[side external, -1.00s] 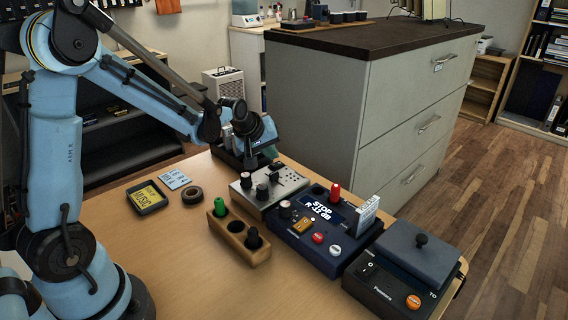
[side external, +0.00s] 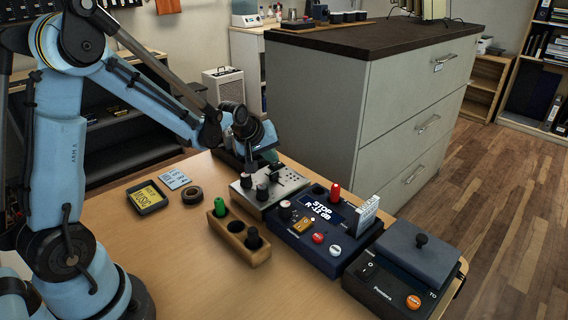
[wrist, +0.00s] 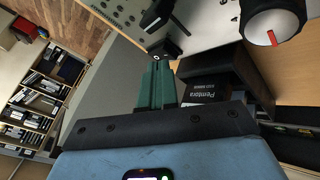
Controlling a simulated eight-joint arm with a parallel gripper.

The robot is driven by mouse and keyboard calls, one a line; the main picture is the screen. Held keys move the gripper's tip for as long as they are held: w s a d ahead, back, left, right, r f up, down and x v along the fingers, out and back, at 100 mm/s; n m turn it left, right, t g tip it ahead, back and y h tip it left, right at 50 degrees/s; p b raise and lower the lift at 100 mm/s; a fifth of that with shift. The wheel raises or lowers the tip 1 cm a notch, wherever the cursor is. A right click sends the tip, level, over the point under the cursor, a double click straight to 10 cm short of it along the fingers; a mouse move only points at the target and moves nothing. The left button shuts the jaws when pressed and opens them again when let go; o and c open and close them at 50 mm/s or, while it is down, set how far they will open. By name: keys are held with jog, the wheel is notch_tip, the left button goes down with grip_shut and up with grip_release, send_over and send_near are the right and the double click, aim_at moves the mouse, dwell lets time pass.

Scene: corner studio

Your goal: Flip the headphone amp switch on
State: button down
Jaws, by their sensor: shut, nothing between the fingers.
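The headphone amp appears to be the silver-grey box with black knobs (side external: 246,198) at the far side of the table, just in front of my gripper in the side view. Its perforated panel (wrist: 128,12) also shows at the top of the wrist view, with a large knob (wrist: 272,22) bearing a red mark. A small black lever-like part (wrist: 158,14) stands on the panel; whether it is the switch, and its position, I cannot tell. My gripper (wrist: 161,52) is shut and empty, its tips close to the panel edge; contact is unclear.
A dark blue unit with a lit display (side external: 322,210) and a black lidded box (side external: 415,250) stand to the right. A black box labelled Pentora (wrist: 215,82) lies beside my fingers.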

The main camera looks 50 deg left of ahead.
jog(key=shift+f, duration=0.2)
jog(key=shift+r, duration=0.1)
dwell(0.4)
jog(key=shift+r, duration=0.65)
jog(key=shift+r, duration=3)
